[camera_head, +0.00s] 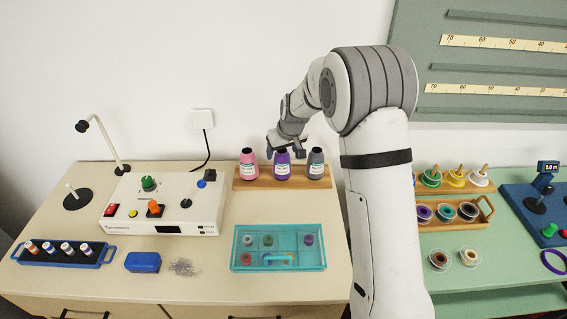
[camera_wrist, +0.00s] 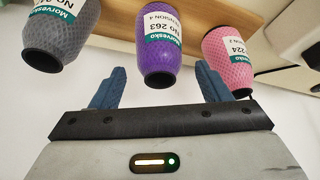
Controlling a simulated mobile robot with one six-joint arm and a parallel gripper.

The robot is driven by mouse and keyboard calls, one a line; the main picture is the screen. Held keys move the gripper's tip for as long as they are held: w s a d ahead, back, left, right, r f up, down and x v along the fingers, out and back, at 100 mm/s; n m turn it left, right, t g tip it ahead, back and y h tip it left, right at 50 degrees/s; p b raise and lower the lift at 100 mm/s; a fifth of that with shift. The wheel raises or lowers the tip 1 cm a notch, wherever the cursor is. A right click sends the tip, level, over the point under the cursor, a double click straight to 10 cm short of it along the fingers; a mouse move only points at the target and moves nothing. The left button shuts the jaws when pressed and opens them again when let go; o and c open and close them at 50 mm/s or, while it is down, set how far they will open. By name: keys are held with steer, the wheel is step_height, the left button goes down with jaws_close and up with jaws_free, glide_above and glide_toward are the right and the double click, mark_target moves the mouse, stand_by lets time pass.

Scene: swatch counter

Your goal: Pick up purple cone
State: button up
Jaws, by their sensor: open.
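The purple cone (camera_head: 282,167) stands upright on a wooden stand at the back of the counter, between a pink cone (camera_head: 247,165) and a grey cone (camera_head: 316,163). My gripper (camera_head: 286,149) is open, close to the top of the purple cone. In the wrist view, the purple cone (camera_wrist: 159,48) shows between the two blue fingers of my gripper (camera_wrist: 162,88), with its white and green label facing the camera. The grey cone (camera_wrist: 60,40) is at the left there and the pink cone (camera_wrist: 230,62) at the right. I cannot tell whether the fingers touch the purple cone.
The wooden stand (camera_head: 240,184) bears the cones against the white wall. A white control box (camera_head: 165,207) stands to the left. A teal tray (camera_head: 278,268) with small spools lies in front. A blue rack (camera_head: 62,254) is at the far left. Clear counter lies between stand and tray.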

steer(key=shift+x, duration=1.25)
steer(key=shift+c, duration=0.3)
steer(key=c, duration=1.3)
